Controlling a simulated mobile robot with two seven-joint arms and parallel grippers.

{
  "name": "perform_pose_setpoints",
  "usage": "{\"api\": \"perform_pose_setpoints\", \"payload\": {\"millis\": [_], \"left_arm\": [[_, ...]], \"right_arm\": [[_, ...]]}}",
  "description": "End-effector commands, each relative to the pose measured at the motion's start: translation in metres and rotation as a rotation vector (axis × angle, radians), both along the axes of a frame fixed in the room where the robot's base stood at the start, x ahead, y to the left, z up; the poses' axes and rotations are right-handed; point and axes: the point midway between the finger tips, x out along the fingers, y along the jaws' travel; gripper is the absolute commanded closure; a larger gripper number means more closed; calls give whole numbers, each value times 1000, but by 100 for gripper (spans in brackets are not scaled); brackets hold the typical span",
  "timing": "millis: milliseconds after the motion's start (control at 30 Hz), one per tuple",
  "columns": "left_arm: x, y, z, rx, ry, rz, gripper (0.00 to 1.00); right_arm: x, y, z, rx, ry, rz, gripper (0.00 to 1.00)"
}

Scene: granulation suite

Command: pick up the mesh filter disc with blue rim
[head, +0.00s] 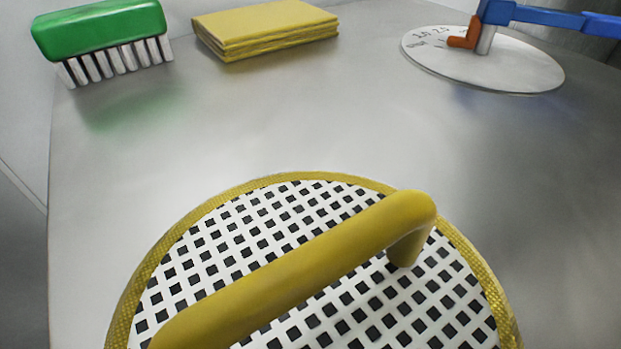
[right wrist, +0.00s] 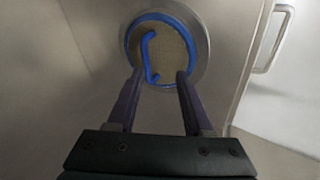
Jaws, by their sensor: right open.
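The mesh filter disc with blue rim (right wrist: 171,46) shows in the right wrist view, with a curved blue handle (right wrist: 147,52) across its face. It sits in or on a round metal surround. My right gripper (right wrist: 160,74) is open. Its two fingertips overlap the lower edge of the disc in the picture, one on each side of the handle's lower end. Nothing is between the fingers that I can see as held, and I cannot tell whether they touch the disc. The head view shows no blue-rimmed disc and neither gripper.
In the head view, a mesh disc with yellow rim (head: 300,176) and yellow handle (head: 300,270) fills the near metal table (head: 300,125). A green brush (head: 100,28), folded yellow cloths (head: 265,28) and a pale round plate (head: 520,70) with a blue lever (head: 545,17) stand behind.

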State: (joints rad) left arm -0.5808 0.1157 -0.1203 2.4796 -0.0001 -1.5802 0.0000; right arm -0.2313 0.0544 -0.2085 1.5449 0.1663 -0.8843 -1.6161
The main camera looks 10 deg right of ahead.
Motion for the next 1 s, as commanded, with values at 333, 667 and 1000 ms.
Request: {"api": "perform_pose_setpoints", "payload": {"millis": [333, 667, 1000], "left_arm": [[0, 2, -22, 8, -2, -6, 50], [0, 2, -47, 8, -1, -5, 50], [0, 1, -45, 5, -2, -3, 50]], "right_arm": [[27, 15, -14, 1, 1, -2, 49], [42, 23, -46, -1, 0, -1, 49], [41, 23, -45, -1, 1, -1, 65]]}}
